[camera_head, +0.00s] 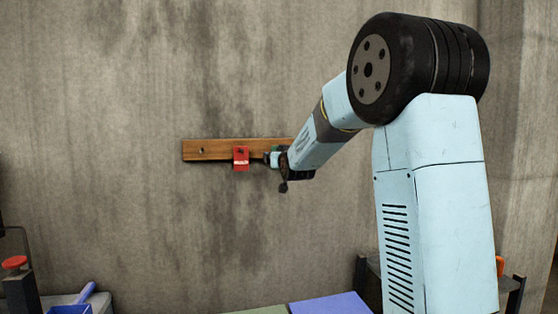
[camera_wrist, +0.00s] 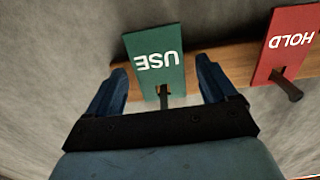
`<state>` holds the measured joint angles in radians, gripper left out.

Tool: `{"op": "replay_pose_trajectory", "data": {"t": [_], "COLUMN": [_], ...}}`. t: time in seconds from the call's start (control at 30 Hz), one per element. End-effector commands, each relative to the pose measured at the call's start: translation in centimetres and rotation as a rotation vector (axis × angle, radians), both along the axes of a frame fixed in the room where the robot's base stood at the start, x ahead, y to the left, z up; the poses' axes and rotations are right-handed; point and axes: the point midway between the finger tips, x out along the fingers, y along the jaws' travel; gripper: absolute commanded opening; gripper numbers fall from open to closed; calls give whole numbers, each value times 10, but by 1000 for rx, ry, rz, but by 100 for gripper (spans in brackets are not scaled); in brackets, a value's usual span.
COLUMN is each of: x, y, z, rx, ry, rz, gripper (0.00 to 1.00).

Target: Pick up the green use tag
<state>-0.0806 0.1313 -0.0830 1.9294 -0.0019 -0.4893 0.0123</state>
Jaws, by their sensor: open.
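The green use tag (camera_wrist: 156,62) hangs on a dark peg on the wooden wall board (camera_wrist: 232,64). In the wrist view it appears upside down, between the two blue fingers of my gripper (camera_wrist: 164,88). The fingers are open, with a gap on each side of the tag. In the head view my gripper (camera_head: 275,159) is at the board, and only a small bit of the green tag (camera_head: 275,149) shows beside it. The rest is hidden by my gripper and arm.
A red hold tag (camera_wrist: 287,42) hangs on its own peg close beside the green one; it also shows in the head view (camera_head: 241,158). An empty peg (camera_head: 201,150) is at the board's left end. Below are a blue panel (camera_head: 330,304) and a red knob (camera_head: 14,262).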

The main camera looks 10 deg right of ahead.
Motion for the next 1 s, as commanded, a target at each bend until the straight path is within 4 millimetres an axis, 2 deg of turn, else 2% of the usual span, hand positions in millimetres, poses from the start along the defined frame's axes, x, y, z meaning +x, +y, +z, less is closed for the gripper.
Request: {"op": "replay_pose_trajectory", "data": {"t": [0.13, 0.73, 1.0], "x": [0, 0, 0], "y": [0, 1, 1], "z": [0, 0, 1], "rx": [0, 0, 0], "ry": [0, 0, -1], "rz": [0, 1, 1], "gripper": [85, 28, 26]}}
